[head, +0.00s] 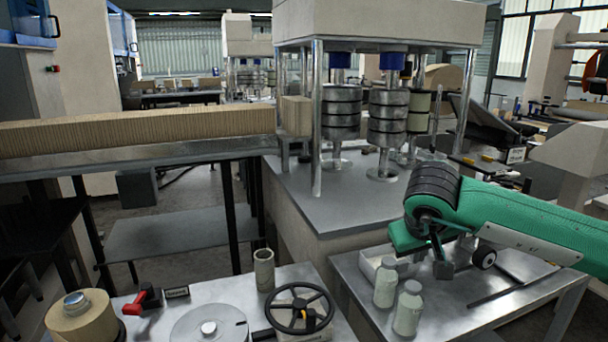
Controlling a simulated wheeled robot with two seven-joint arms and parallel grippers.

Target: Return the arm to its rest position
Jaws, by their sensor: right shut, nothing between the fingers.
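My right arm, in green with a black ringed joint, comes in from the right in the head view. My right gripper (443,268) is small and dark, points down and is shut with nothing in it. It is above the metal side table (465,318), behind and to the right of two pale bottles (385,283) (408,309). Part of the gripper is hard to make out against the arm. My left arm and gripper are not in view.
A white tray (371,262) sits by the bottles. The front bench holds a black handwheel (299,287), a cardboard tube (264,270), a round disc (187,330) and a brown roll (83,322). A roller machine (385,20) and a corrugated stack (140,128) stand behind.

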